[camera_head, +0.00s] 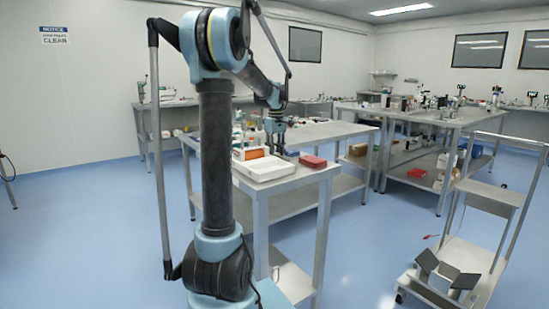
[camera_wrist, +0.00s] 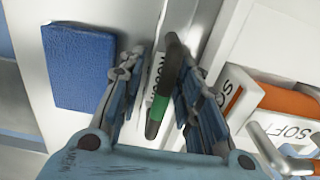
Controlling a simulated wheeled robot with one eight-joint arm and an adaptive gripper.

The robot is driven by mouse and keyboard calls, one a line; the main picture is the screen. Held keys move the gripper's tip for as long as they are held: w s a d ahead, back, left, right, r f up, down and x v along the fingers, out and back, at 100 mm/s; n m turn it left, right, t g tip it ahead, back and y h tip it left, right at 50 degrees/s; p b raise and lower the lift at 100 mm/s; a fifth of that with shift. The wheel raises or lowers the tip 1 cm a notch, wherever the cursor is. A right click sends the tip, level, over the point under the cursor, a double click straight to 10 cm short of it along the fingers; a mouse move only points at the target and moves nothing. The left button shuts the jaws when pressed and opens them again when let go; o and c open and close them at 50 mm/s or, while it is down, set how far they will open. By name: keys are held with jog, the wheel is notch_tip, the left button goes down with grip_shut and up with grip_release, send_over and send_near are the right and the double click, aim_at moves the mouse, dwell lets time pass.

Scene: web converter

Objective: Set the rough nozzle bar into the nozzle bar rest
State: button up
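In the wrist view, a dark bar with a green band (camera_wrist: 163,92) lies between the fingers of my gripper (camera_wrist: 160,68). A white label beside it is partly hidden and seems to read "ROUGH", so I take it to be the rough nozzle bar. The left finger is apart from the bar. The right finger is very close to it, and I cannot tell whether it touches. In the head view my gripper (camera_head: 275,140) is low over the near end of the table (camera_head: 318,175); the bar cannot be made out there. I cannot identify the nozzle bar rest for certain.
A blue block (camera_wrist: 78,67) lies left of the fingers. White holders with orange parts (camera_wrist: 285,98), one labelled "SOFT", stand close on the right. In the head view a red block (camera_head: 312,161) and a white tray (camera_head: 262,170) flank my gripper. A cart (camera_head: 455,265) stands right.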

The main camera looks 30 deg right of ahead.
grip_shut()
jog(key=shift+r, duration=0.1)
